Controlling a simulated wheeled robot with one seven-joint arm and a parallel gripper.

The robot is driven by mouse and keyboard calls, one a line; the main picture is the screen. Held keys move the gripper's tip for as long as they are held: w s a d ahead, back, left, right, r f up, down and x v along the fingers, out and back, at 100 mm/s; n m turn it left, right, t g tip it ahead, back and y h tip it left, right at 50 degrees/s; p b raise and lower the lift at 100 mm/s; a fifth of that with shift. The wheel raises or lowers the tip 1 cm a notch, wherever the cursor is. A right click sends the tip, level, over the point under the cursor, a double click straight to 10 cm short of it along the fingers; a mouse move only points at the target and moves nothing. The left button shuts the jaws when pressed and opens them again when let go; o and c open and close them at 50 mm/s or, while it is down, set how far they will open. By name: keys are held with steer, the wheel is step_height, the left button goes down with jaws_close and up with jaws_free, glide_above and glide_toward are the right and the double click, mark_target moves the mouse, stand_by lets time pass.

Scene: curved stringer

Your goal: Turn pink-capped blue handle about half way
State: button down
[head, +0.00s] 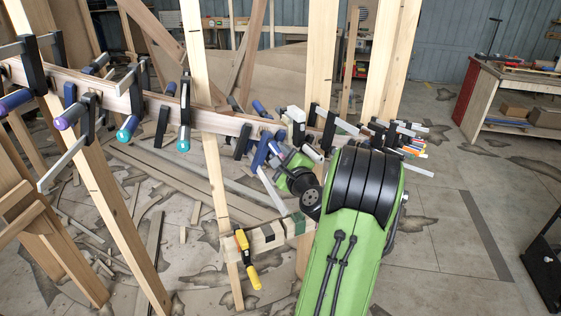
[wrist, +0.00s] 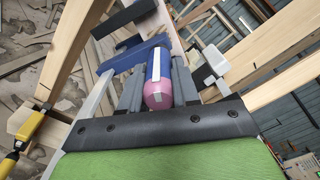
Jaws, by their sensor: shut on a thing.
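The pink-capped blue handle (wrist: 158,68) belongs to a clamp on the curved wooden stringer (head: 150,98). In the wrist view its rounded pink end, with a pale square mark, points toward my palm. My gripper (wrist: 158,84) has its grey fingers on both sides of the handle and is shut on it. The clamp's blue body and pale metal bar (wrist: 92,105) lie left of the handle. In the head view my gripper (head: 281,163) is at the stringer among the right-hand clamps. I cannot make out the pink cap there.
Clamps with purple-capped (head: 72,116) and teal-capped handles (head: 126,130) line the stringer to the left. More clamps (head: 395,135) crowd its right end. Wooden posts (head: 207,130) stand close by. A yellow clamp (head: 246,260) hangs below my gripper. The right floor is mostly open.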

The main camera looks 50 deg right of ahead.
steer(key=n+b, duration=0.3)
steer(key=n, duration=0.1)
steer(key=shift+f, duration=0.1)
steer(key=shift+n+b, duration=1.25)
steer(key=shift+n, duration=0.35)
steer(key=c, duration=0.8)
jaws_free()
steer(key=shift+s, duration=0.1)
steer(key=b+v, duration=0.2)
steer(key=v, duration=1.3)
steer(key=shift+s+a+b, duration=0.2)
steer(key=shift+a+b, duration=0.05)
steer(key=shift+b, duration=0.1)
